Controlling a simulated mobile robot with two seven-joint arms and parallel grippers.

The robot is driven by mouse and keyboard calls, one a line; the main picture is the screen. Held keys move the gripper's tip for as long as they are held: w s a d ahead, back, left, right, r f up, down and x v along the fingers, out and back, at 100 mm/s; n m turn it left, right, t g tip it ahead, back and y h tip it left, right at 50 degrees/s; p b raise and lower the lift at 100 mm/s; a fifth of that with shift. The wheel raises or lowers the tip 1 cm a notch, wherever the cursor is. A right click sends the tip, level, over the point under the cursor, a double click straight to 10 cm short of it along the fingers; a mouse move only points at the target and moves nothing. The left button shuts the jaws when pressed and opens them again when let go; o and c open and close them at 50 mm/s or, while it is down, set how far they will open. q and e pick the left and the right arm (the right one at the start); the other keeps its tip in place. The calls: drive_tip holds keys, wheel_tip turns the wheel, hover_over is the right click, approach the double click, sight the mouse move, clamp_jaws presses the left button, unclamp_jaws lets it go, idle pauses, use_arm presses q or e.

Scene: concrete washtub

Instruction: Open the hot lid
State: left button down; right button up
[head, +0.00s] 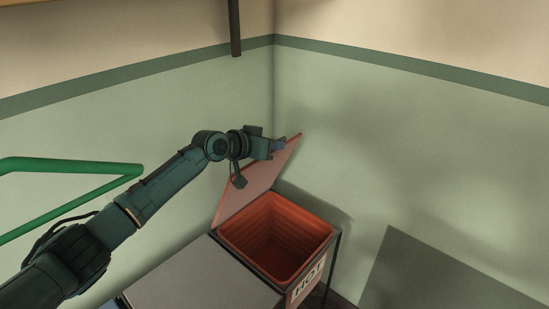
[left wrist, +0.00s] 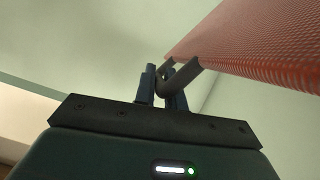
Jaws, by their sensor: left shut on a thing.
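The hot bin (head: 275,240) is a red-orange tub in a dark frame, with a "HOT" label (head: 307,280) on its front. Its inside shows and looks empty. Its red lid (head: 250,187) stands raised and tilted at the bin's back left side. My left gripper (head: 280,146) is at the lid's upper edge. In the left wrist view the fingers (left wrist: 168,88) are shut on a dark handle (left wrist: 182,75) that joins the red lid (left wrist: 255,45). My right gripper is not in view.
A grey flat lid or top (head: 195,275) lies left of the bin. A grey panel (head: 430,275) is at the lower right. A green rail (head: 70,165) is at the left. Walls meet in a corner close behind the bin.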

use_arm(q)
drive_tip(key=shift+w+a+r, duration=0.1)
drive_tip(key=shift+w+a, duration=0.05)
drive_tip(key=shift+a, duration=0.05)
idle(0.3)
drive_tip(key=c, duration=1.5)
unclamp_jaws()
drive_tip(key=v, duration=1.3)
drive_tip(key=shift+p, duration=0.3)
